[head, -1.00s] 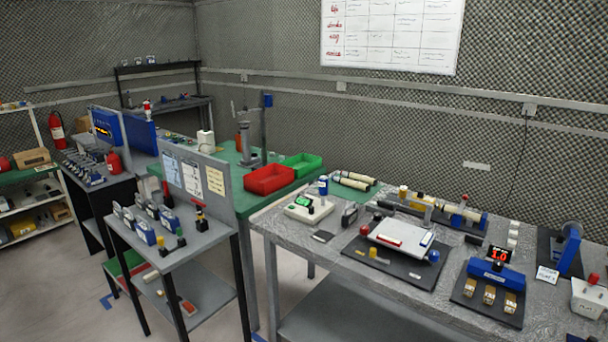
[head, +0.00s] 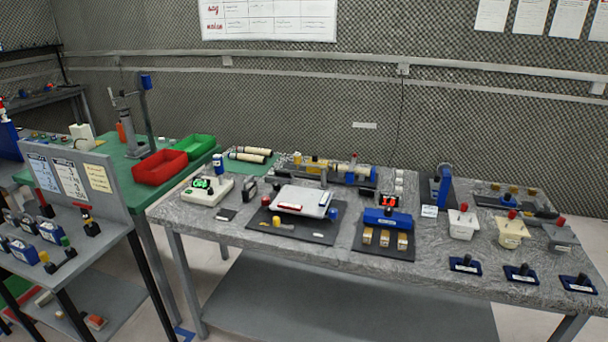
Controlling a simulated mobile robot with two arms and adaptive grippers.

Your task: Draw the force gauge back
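I cannot tell for certain which device is the force gauge. A long bench device (head: 345,174) with blue and yellow parts and a red knob lies along the back of the grey worktable (head: 250,255). In front of it a blue unit (head: 388,218) with a red lit display stands on a dark mat with several small tan blocks. A blue upright device (head: 442,186) stands to its right on a dark plate. Neither of my grippers shows in the head view.
A white scale (head: 205,189) with a green display and a white-topped device (head: 303,201) stand on the table's left half. White and cream tubs (head: 463,224) and several small blue-based knobs (head: 522,273) are at right. A green bench (head: 110,160) with red (head: 160,167) and green bins adjoins at left.

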